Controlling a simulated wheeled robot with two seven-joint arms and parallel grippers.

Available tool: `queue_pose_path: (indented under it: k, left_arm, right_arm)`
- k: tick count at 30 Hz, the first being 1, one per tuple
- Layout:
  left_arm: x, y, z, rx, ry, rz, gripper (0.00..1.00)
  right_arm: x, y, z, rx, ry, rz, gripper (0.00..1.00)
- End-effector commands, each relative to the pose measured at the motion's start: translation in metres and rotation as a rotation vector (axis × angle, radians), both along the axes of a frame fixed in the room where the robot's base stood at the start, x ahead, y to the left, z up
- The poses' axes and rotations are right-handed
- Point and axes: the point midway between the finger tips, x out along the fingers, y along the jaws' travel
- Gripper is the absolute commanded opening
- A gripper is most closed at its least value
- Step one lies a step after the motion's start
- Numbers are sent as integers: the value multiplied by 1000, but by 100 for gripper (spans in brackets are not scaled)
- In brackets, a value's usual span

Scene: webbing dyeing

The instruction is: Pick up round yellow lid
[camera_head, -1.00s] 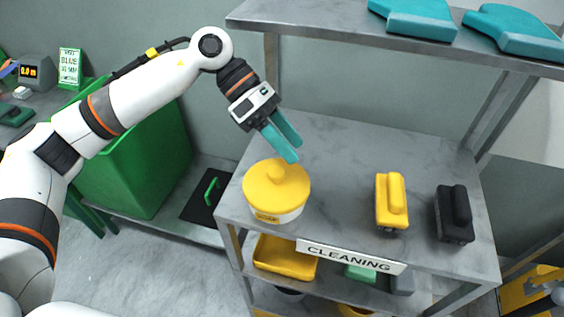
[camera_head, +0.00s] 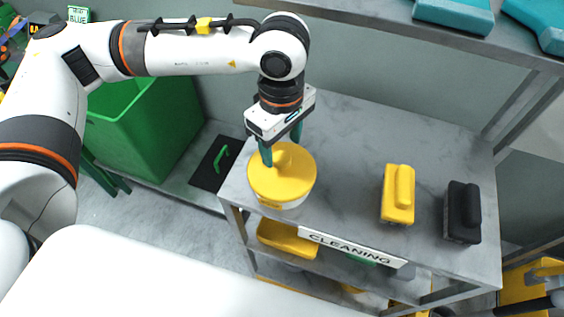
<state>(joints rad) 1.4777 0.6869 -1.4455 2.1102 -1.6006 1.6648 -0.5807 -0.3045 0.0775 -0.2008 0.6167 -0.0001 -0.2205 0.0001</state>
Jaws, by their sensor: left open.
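The round yellow lid (camera_head: 284,182) sits on a white tub (camera_head: 283,204) at the left front of the grey shelf top. A raised knob stands in the middle of the lid. My left gripper (camera_head: 281,150) points down over the lid, with its teal fingers apart on either side of the knob. The fingertips are partly hidden, and I cannot tell whether they touch the knob. The left gripper is open. My right gripper does not show.
A yellow brush (camera_head: 398,194) and a black brush (camera_head: 463,212) lie to the right on the shelf top (camera_head: 345,180). A higher shelf (camera_head: 370,18) holds teal items. A yellow tray (camera_head: 287,239) is below. A green bin (camera_head: 150,125) stands to the left.

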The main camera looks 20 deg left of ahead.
Motion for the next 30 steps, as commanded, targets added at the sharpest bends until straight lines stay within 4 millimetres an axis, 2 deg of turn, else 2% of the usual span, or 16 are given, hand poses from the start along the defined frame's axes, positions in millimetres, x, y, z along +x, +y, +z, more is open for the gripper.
queue_pose_path:
  k: [4,9,17,26,30]
  left_arm:
    - [-2,0,-18,1,7,0,59]
    - [-1,0,-41,1,4,0,59]
    - [-1,-1,-46,0,1,0,59]
    - [-1,-1,-45,0,1,0,12]
    - [0,-1,-45,-1,0,0,10]
  right_arm:
    - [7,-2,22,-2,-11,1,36]
    - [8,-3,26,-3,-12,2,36]
    - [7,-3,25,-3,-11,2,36]
    - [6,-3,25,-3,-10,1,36]
    - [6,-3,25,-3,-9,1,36]
